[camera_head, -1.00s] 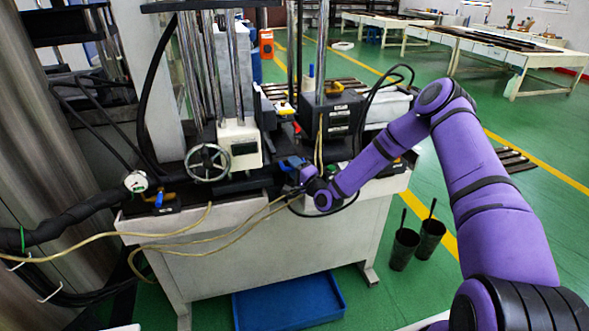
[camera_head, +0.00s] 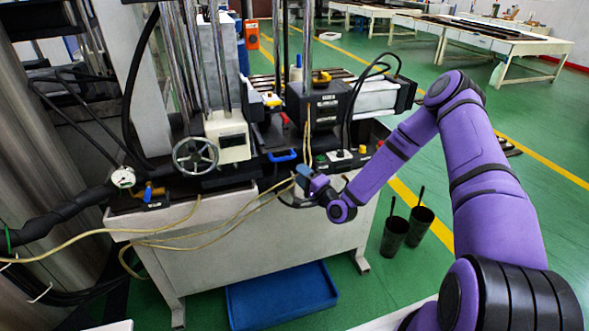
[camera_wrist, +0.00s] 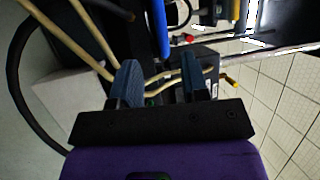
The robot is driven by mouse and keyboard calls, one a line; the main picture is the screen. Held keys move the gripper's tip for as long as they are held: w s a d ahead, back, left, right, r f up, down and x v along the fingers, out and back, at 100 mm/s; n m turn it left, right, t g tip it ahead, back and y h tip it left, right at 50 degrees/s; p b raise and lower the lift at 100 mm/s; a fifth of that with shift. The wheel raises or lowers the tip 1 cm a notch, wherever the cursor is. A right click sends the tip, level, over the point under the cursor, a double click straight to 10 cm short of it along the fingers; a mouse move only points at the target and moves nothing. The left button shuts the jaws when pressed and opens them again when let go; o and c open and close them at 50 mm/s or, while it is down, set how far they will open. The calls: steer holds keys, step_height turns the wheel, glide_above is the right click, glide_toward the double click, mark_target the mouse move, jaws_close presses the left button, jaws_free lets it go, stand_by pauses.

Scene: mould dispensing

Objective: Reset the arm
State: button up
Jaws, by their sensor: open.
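My gripper (camera_head: 301,174) is at the end of my purple arm, close to the front edge of the machine bench, near the tan hoses. In the wrist view its two blue-grey fingers (camera_wrist: 159,82) stand apart with nothing held between them. Tan hoses (camera_wrist: 92,48) pass behind and beside the fingers in that view, and I cannot tell whether they touch. A blue handle (camera_head: 282,157) on the machine lies just beyond the gripper and also shows in the wrist view (camera_wrist: 160,28).
The machine bench (camera_head: 250,235) carries a handwheel (camera_head: 196,156), a gauge (camera_head: 123,177) and steel columns. A blue tray (camera_head: 282,296) lies on the floor below. Two dark buckets (camera_head: 394,237) stand on the right.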

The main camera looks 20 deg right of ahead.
steer(key=shift+s+d, duration=0.1)
steer(key=shift+s, duration=0.25)
steer(key=s+d+r+n+g+h, duration=0.1)
steer(key=s+r+n+g+h, duration=0.2)
steer(key=r, duration=0.6)
steer(key=s+d+r+n+g+h, duration=0.1)
steer(key=s+r+n+g+h, duration=0.15)
steer(key=r+n, duration=0.45)
steer(key=s+d+r+n+g+h, duration=0.2)
steer(key=s+r+g, duration=0.15)
steer(key=r, duration=0.65)
steer(key=s+r+g, duration=0.1)
steer(key=s+r, duration=0.3)
steer(key=s, duration=0.6)
steer(key=s+r+g, duration=0.1)
steer(key=s+r, duration=0.4)
steer(key=s, duration=0.5)
steer(key=s+a+r+g, duration=0.1)
steer(key=s+r, duration=0.3)
steer(key=s, duration=0.7)
steer(key=shift+r+n+g, duration=0.25)
steer(key=shift+n+g, duration=0.15)
steer(key=shift+g, duration=0.2)
